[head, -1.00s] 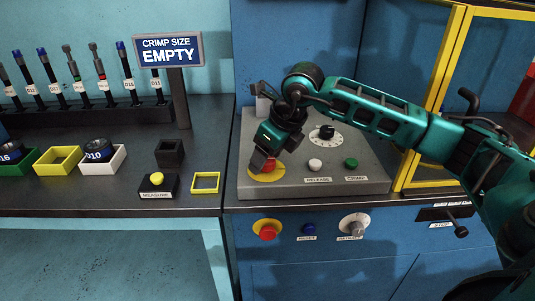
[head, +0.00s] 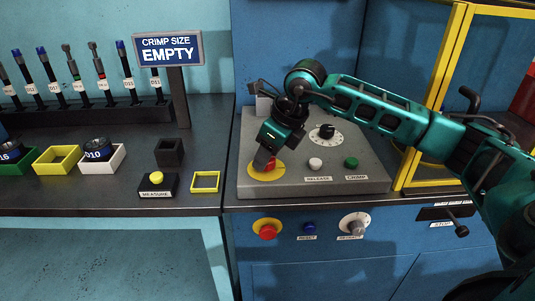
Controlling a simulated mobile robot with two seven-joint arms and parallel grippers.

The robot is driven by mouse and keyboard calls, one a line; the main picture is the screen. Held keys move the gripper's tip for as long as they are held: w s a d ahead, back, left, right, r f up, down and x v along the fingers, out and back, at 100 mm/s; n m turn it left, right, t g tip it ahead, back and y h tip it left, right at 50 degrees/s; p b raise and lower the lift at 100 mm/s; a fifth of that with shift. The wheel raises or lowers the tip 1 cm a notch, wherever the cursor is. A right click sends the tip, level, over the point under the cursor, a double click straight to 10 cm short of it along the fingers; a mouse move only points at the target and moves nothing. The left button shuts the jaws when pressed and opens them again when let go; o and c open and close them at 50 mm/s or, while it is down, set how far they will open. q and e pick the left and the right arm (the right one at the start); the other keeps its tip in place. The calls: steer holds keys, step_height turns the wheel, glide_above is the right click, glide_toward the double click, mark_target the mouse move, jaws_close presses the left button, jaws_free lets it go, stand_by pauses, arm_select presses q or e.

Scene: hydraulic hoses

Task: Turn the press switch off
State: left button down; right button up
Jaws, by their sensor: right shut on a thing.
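A red switch (head: 270,164) on a yellow round plate (head: 268,174) sits at the left of the grey sloped console (head: 300,182). My right gripper (head: 264,162) points down at it, with its fingers shut on the red switch. The fingers hide part of the red switch. My left gripper is out of view.
The console also has a black dial (head: 327,132), a white release button (head: 316,164) and a green crimp button (head: 351,163). Below are a red button (head: 267,232), a blue button (head: 309,228) and a grey knob (head: 355,225). A yellow-framed guard (head: 433,95) stands at the right.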

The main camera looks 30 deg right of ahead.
steer(key=n+g+y, duration=0.1)
steer(key=n, duration=0.3)
steer(key=shift+w+b, duration=0.1)
steer(key=shift+b, duration=0.2)
steer(key=n+g+y, duration=0.1)
steer(key=n, duration=0.3)
steer(key=shift+d+r, duration=0.1)
steer(key=n+g, duration=0.1)
steer(key=n, duration=0.1)
steer(key=n+g, duration=0.1)
steer(key=n, duration=0.2)
steer(key=shift+w+y, duration=0.15)
steer(key=shift+y, duration=0.15)
arm_select(q)
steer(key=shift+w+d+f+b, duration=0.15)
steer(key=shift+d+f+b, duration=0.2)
steer(key=shift+b, duration=0.15)
arm_select(e)
steer(key=shift+n+g, duration=0.7)
steer(key=shift+n, duration=1.1)
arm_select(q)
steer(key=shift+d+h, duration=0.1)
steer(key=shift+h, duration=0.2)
arm_select(e)
steer(key=o, duration=1.1)
steer(key=shift+c, duration=0.2)
